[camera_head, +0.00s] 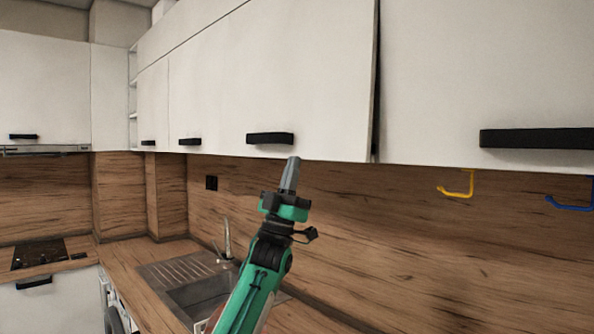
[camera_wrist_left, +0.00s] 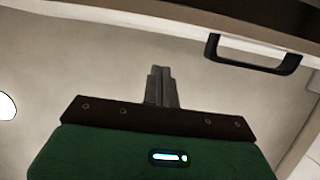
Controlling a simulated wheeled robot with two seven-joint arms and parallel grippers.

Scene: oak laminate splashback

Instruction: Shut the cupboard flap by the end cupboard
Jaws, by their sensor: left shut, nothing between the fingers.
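The white cupboard flap (camera_head: 310,80) with a black bar handle (camera_head: 270,138) is in the upper row. A narrow dark gap shows along its right edge, and it seems to stand slightly proud of the neighbouring front (camera_head: 490,65); how far it is open I cannot tell. My left gripper (camera_head: 293,162) is shut and empty, pointing up at the flap's lower edge, just right of and below the handle. Whether it touches the flap is unclear. In the left wrist view the shut fingers (camera_wrist_left: 161,72) point toward a pale panel, with a black handle (camera_wrist_left: 255,60) to the right. My right gripper is not in view.
A sink (camera_head: 200,295) with a tap (camera_head: 227,240) lies in the worktop below my left arm. A yellow hook (camera_head: 458,187) and a blue hook (camera_head: 570,204) hang under the cupboards at right. A hob (camera_head: 38,253) is at far left.

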